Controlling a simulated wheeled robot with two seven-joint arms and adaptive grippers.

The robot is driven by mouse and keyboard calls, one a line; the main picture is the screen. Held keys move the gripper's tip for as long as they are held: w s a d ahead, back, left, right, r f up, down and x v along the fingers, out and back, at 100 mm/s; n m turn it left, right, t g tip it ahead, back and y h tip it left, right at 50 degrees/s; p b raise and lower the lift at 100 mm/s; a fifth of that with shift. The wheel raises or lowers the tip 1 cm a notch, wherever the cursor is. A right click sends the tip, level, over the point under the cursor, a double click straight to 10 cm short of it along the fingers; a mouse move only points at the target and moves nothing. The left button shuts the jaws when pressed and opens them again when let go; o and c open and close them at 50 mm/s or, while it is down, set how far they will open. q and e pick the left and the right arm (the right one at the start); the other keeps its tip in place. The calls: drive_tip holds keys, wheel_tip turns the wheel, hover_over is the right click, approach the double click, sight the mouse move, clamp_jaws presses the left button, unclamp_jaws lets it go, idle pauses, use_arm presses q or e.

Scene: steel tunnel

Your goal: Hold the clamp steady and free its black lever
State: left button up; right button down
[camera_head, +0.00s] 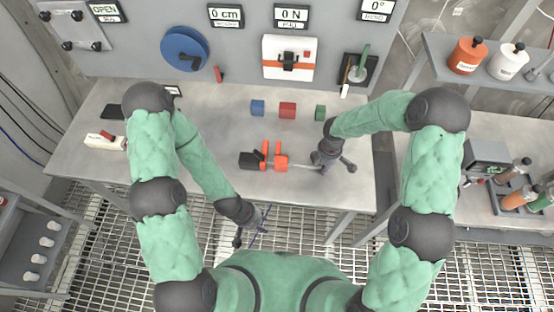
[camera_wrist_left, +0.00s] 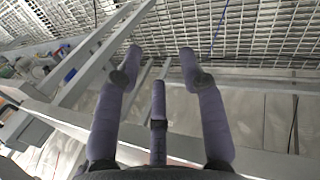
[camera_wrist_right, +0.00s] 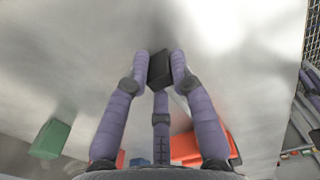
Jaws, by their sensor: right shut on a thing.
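The clamp (camera_head: 281,162) lies on the grey table, with orange parts, a black piece (camera_head: 248,160) at its left end and a thin steel bar running right. I cannot tell whether that black piece is the lever. My right gripper (camera_head: 328,162) is at the bar's right end. In the right wrist view its fingertips (camera_wrist_right: 160,68) are shut on a black block at the bar's end; the clamp's orange part (camera_wrist_right: 205,148) shows behind the fingers. My left gripper (camera_head: 252,228) is open and empty, off the table's front edge; its spread fingers show in the left wrist view (camera_wrist_left: 160,65).
Blue (camera_head: 257,108), red (camera_head: 287,110) and green (camera_head: 320,112) blocks stand behind the clamp. A white-and-red object (camera_head: 105,141) lies at the table's left. A panel with a blue reel (camera_head: 185,49) stands at the back.

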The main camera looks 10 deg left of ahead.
use_arm(q)
drive_tip(key=shift+a, duration=0.1)
clamp_jaws()
drive_tip(key=w+a+r+n+h, duration=0.2)
drive_tip(key=w+a+r+n, duration=0.2)
drive_tip(key=w+a+r+n+g+h, duration=0.1)
drive_tip(key=w+a+r+n, duration=0.2)
drive_tip(key=w+r+n, duration=0.1)
drive_tip(key=w+a+r+n+g+h, duration=0.1)
drive_tip(key=w+a+r+n+h, duration=0.1)
drive_tip(key=w+a+r+n, duration=0.2)
drive_tip(key=shift+w+a+r+n+h, duration=0.35)
drive_tip(key=shift+w+r+n, duration=0.1)
drive_tip(key=shift+r+n, duration=0.3)
drive_tip(key=w+a+r+n+t, duration=0.1)
drive_tip(key=w+a+r+n, duration=0.1)
drive_tip(key=w+r, duration=0.4)
drive_tip(key=shift+w+a+r+t, duration=0.25)
drive_tip(key=shift+w+a+t, duration=0.15)
drive_tip(key=shift+w, duration=0.4)
